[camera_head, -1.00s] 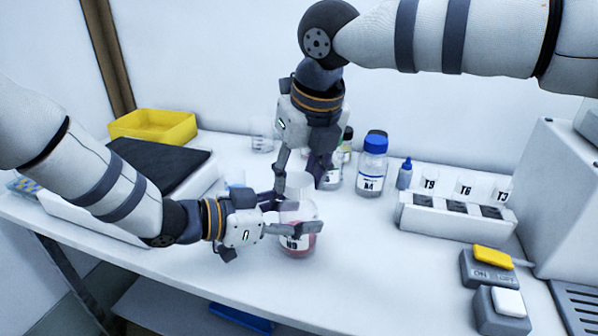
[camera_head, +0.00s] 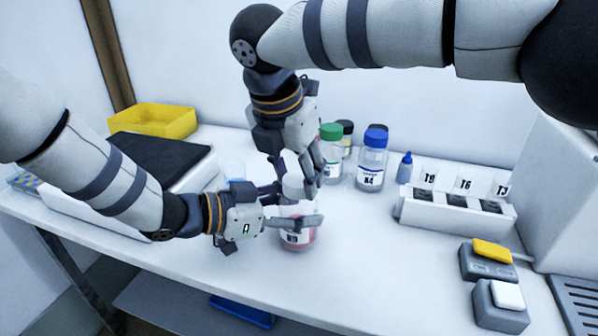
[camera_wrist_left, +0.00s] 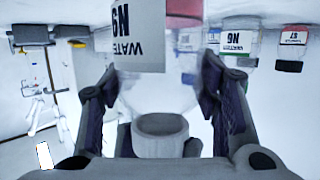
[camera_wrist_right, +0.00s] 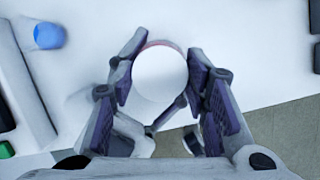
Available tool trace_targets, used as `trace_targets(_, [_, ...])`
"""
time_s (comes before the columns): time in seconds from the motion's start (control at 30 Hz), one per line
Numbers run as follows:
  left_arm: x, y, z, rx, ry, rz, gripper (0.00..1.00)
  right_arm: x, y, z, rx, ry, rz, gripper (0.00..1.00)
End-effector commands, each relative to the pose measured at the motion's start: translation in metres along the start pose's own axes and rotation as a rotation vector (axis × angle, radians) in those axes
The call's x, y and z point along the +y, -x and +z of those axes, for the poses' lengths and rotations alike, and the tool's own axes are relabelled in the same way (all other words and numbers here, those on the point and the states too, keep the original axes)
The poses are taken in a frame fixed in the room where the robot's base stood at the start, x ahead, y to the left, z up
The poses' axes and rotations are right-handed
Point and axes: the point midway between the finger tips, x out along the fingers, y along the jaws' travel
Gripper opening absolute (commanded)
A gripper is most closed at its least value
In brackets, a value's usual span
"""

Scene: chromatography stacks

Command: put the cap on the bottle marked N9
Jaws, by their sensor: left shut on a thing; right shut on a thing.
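The clear bottle marked N9 (camera_head: 296,240) stands upright on the bench, with pink liquid low inside. My left gripper (camera_head: 298,208) is shut around its upper body. In the left wrist view the bottle (camera_wrist_left: 139,40) appears upside down, its label between the fingers. The white cap (camera_head: 293,185) is at the bottle's mouth, upright and in line with it. My right gripper (camera_head: 300,174) reaches down from above and is shut on the cap. The right wrist view shows the cap's round top (camera_wrist_right: 160,74) between the fingers. I cannot tell how far the cap is seated.
Behind stand a green-capped bottle (camera_head: 331,160) and a blue-capped bottle marked N4 (camera_head: 372,162). A white rack (camera_head: 455,218) and switch boxes (camera_head: 500,305) are to the right. A yellow bin (camera_head: 152,120) is at back left. The bench front is clear.

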Motion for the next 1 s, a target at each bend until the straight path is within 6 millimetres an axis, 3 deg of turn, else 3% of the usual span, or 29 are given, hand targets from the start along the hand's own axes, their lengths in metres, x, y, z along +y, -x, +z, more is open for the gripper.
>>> trace_targets(0.03, [-0.0001, 0.0001, 0.0007, -0.002, -0.001, 0.0, 0.0, 0.0036, -0.0007, -0.0009, -0.005, -0.182, -0.059, 0.25])
trace_targets(0.1, [-0.0001, 0.0001, 0.0007, -0.002, -0.001, 0.0, 0.0, 0.0036, -0.0013, -0.0003, -0.005, -0.38, -0.122, 0.25])
trace_targets(0.3, [0.0001, 0.0001, 0.0008, -0.002, -0.001, 0.0, 0.0, 0.0029, -0.0007, -0.0001, -0.006, -0.624, -0.2, 0.24])
trace_targets(0.63, [-0.0003, 0.0002, 0.0009, -0.002, 0.001, -0.001, 0.0, 0.002, -0.0004, 0.0003, -0.005, -0.65, -0.209, 0.24])
trace_targets(0.67, [-0.0004, 0.0002, 0.0009, -0.002, 0.001, -0.001, 0.0, 0.002, -0.0004, 0.0003, -0.005, -0.649, -0.208, 0.46])
trace_targets(0.73, [-0.0004, 0.0002, 0.0009, -0.002, 0.001, -0.001, 0.0, 0.002, -0.0004, 0.0004, -0.005, -0.649, -0.208, 0.62])
trace_targets(1.0, [-0.0004, 0.0002, 0.0009, -0.002, 0.001, -0.001, 0.0, 0.0022, -0.0005, 0.0006, -0.005, -0.648, -0.207, 0.62])
